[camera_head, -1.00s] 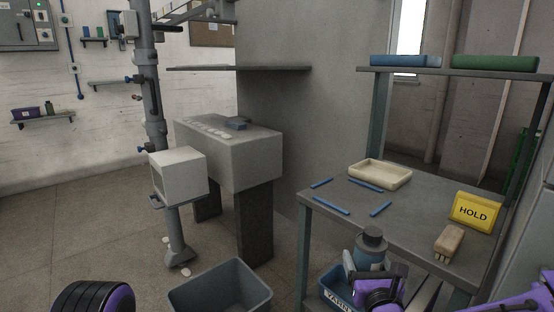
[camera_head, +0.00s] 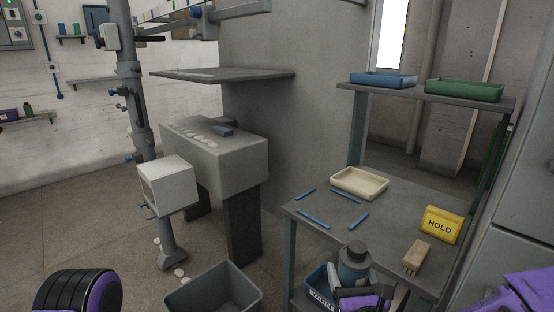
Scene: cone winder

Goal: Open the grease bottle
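The grease bottle (camera_head: 352,268), grey with a dark round cap (camera_head: 355,249), stands upright at the bottom centre-right, in front of the table's near edge. The cap is on the bottle. My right gripper (camera_head: 362,292), black and purple, is at the lower body of the bottle and appears shut on it; its fingertips are mostly hidden. A black and purple part of my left arm shows at the lower left. My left gripper is not in view.
The table (camera_head: 375,240) holds a cream tray (camera_head: 360,183), several blue rods, a yellow HOLD sign (camera_head: 440,225) and a wooden brush-like block (camera_head: 416,257). A blue labelled bin (camera_head: 318,287) is below, beside the bottle. A grey open bin (camera_head: 213,292) stands on the floor.

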